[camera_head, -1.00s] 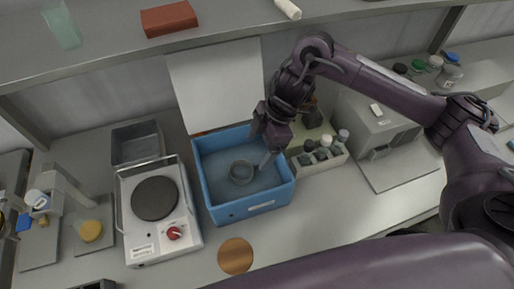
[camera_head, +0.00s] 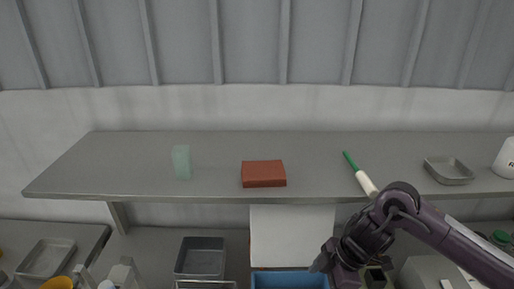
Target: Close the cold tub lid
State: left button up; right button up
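The blue tub (camera_head: 290,280) is at the bottom edge of the head view, with only its upper back part showing. Its lid, a white flat panel (camera_head: 290,236), stands raised behind the tub, below the shelf edge, so the tub is open. My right gripper (camera_head: 318,267) is at the tub's right side, in front of the lid's lower right corner. Its fingers point down and left and are largely cut off or hidden, so I cannot tell whether they are open. My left gripper is out of view.
A grey shelf (camera_head: 120,168) runs above the bench, bearing a red-brown block (camera_head: 263,174), a pale green glass (camera_head: 181,161), a white-and-green tool (camera_head: 362,178) and a metal tray (camera_head: 448,171). A grey bin (camera_head: 201,258) stands left of the tub.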

aim_at(291, 229)
jog(key=k, duration=1.5)
